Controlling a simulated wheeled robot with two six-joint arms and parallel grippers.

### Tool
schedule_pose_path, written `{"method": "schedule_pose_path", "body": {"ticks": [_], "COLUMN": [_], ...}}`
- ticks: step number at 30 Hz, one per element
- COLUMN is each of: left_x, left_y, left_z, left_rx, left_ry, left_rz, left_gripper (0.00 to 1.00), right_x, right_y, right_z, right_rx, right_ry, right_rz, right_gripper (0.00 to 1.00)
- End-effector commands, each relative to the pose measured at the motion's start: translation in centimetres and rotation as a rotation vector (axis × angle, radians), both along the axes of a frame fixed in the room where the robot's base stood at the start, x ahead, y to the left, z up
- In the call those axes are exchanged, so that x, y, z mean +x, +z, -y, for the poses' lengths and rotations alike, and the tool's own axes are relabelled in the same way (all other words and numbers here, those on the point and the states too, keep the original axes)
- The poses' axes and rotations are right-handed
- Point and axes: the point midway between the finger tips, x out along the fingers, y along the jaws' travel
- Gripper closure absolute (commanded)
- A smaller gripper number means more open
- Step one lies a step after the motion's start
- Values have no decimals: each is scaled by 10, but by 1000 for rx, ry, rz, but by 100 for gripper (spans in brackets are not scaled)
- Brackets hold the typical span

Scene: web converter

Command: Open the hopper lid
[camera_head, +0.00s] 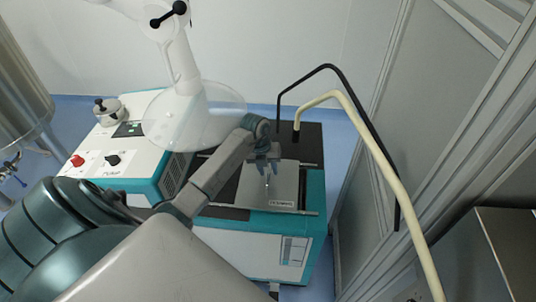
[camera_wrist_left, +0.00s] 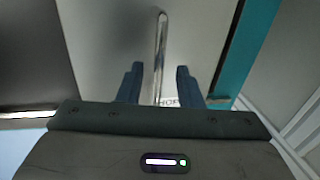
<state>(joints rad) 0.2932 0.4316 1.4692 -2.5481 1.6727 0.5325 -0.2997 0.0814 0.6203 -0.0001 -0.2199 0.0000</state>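The hopper lid (camera_head: 250,190) is a flat grey metal plate on top of the teal-and-white machine and lies closed. A thin shiny bar handle (camera_head: 268,181) stands on it. My left gripper (camera_head: 265,166) is over the lid at the handle. In the left wrist view, the gripper (camera_wrist_left: 159,69) is open, with the handle (camera_wrist_left: 161,42) running between its two dark fingers and a visible gap on each side. The lid (camera_wrist_left: 100,35) fills the middle of that view, with printed letters near its edge. My right gripper is not in view.
A control box (camera_head: 118,158) with a red knob stands left of the lid. A clear round cover (camera_head: 195,128) hangs from a white machine arm. Black and cream bent pipes (camera_head: 345,98) rise at the right beside a grey framed wall (camera_head: 440,110).

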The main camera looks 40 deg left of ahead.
Motion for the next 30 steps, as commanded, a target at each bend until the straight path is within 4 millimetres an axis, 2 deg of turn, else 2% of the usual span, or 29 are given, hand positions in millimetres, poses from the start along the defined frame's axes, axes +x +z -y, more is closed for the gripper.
{"method": "schedule_pose_path", "body": {"ticks": [7,12,30], "left_x": [1,1,-103], "left_y": [6,33,43], "left_z": [-1,-1,73], "left_rx": [2,5,0], "left_ry": [1,-2,-3], "left_rz": [3,7,2], "left_gripper": [68,68,68], "right_x": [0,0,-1], "right_y": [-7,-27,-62], "right_z": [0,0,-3], "right_rx": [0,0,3], "right_ry": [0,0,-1], "right_rz": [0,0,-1], "right_gripper": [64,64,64]}}
